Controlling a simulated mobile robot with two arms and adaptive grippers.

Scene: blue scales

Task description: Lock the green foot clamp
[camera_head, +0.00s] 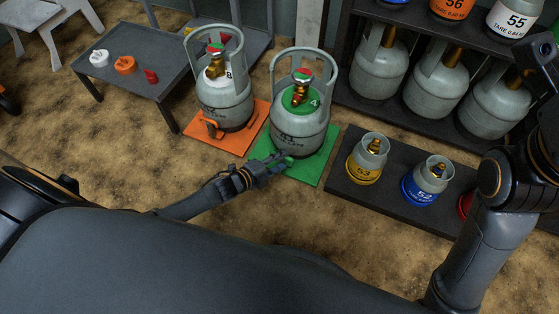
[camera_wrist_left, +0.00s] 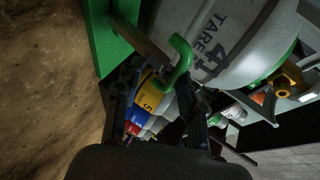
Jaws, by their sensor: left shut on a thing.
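The green foot clamp is a bent green handle (camera_wrist_left: 181,62) at the foot of a grey gas cylinder marked 41 (camera_head: 300,128). The cylinder stands upright on a green base plate (camera_head: 308,172). My left gripper (camera_head: 283,164) is low at the plate's near left edge and shut on the green clamp handle. In the left wrist view the gripper (camera_wrist_left: 157,88) has the handle at its fingertips, which partly hide it. I cannot tell the clamp's exact angle. My right arm shows at the right of the head view, but its gripper cannot be made out.
Another grey cylinder (camera_head: 225,100) stands on an orange plate (camera_head: 255,127) with an orange clamp (camera_head: 212,128), left of the green one. A low dark platform (camera_head: 390,205) at right holds small cylinders. A grey table (camera_head: 133,80) stands at left. Bare floor lies in front.

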